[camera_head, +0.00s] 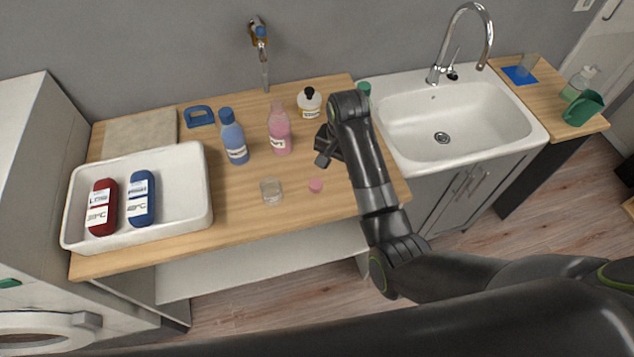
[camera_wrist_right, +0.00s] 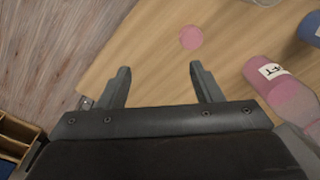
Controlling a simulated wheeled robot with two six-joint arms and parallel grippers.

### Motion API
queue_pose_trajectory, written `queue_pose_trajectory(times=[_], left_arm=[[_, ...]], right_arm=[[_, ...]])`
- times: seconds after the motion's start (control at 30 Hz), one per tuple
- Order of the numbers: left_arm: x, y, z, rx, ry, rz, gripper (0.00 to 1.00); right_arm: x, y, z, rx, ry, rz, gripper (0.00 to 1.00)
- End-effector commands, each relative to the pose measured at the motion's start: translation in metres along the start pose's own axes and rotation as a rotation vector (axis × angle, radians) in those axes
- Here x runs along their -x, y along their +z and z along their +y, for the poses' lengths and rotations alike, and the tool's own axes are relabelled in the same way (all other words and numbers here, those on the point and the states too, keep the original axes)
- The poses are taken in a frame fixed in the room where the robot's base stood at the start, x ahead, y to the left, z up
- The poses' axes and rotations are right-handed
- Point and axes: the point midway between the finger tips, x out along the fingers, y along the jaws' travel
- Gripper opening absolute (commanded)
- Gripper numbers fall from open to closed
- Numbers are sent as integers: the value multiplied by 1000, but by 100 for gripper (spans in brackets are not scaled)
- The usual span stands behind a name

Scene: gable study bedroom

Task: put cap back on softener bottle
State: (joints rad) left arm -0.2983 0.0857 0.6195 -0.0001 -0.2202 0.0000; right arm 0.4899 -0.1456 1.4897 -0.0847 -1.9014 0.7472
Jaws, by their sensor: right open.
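The softener bottle (camera_head: 280,137) is pink with a white label and stands upright on the wooden counter. It also shows at the right of the wrist view (camera_wrist_right: 292,100). The pink cap (camera_head: 316,185) lies on the counter in front of the bottle, to its right. In the wrist view the cap (camera_wrist_right: 191,37) lies beyond my fingertips, apart from them. My right gripper (camera_head: 322,148) is open and empty, above the counter to the right of the bottle; its two fingers (camera_wrist_right: 160,70) show spread in the wrist view. My left gripper is not in view.
A clear cup (camera_head: 271,190) stands left of the cap. A blue bottle (camera_head: 233,138) and a white, black-capped bottle (camera_head: 310,104) stand near the softener. A white tray (camera_head: 190,212) holds red and blue bottles at left. The sink (camera_head: 400,112) is at right.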

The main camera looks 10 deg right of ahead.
Motion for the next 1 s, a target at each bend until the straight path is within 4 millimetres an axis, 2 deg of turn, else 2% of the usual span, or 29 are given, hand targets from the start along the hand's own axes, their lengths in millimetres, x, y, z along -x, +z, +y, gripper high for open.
queue_pose_trajectory(times=[0.03, 0.2, 0.4, 0.83, 1.0], left_arm=[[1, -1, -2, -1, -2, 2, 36], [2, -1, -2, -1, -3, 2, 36], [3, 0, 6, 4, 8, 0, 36], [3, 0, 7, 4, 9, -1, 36], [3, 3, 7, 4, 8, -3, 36]], right_arm=[[12, -2, -16, -8, 5, -4, 59], [41, -3, -51, -44, 36, -21, 59], [58, -1, -69, -65, 57, -27, 59], [59, -1, -70, -70, 61, -28, 59], [46, 3, -52, -81, 61, -30, 59]])
